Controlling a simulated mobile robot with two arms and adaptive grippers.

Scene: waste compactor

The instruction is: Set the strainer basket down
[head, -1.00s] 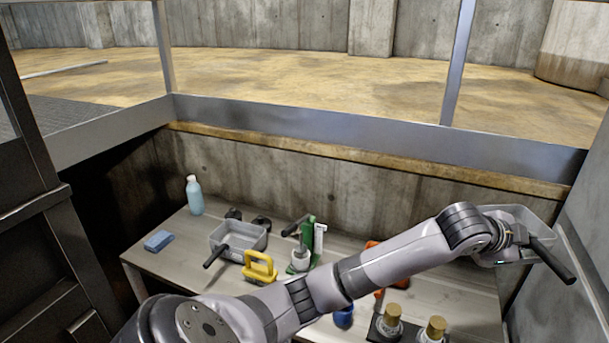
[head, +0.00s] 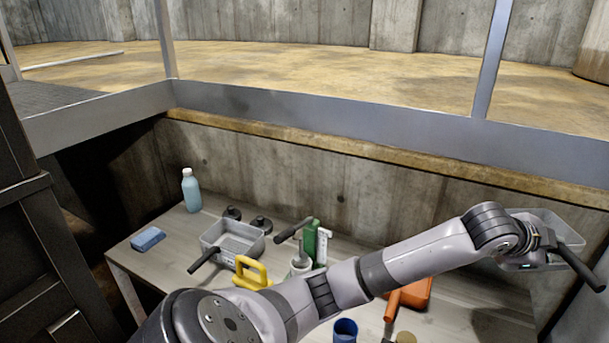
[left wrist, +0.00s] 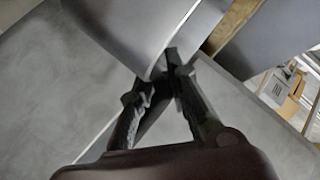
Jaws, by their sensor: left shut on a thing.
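A grey strainer basket (head: 560,222) with a black handle is held up at the far right of the head view, above the right end of the table. My left gripper (head: 536,241) is shut on it, near the handle. In the left wrist view, the dark fingers (left wrist: 160,82) close on the edge of a smooth grey metal wall (left wrist: 135,35). A similar grey basket (head: 212,236) with a black handle stands on the table at the left. My right gripper is not in view.
The wooden table (head: 165,262) carries a blue sponge (head: 148,239), a bottle (head: 191,190), a yellow-handled item (head: 250,272), a green and white item (head: 316,243), a blue cup (head: 345,331) and an orange item (head: 416,293). A concrete wall stands behind. Bare tabletop shows at right.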

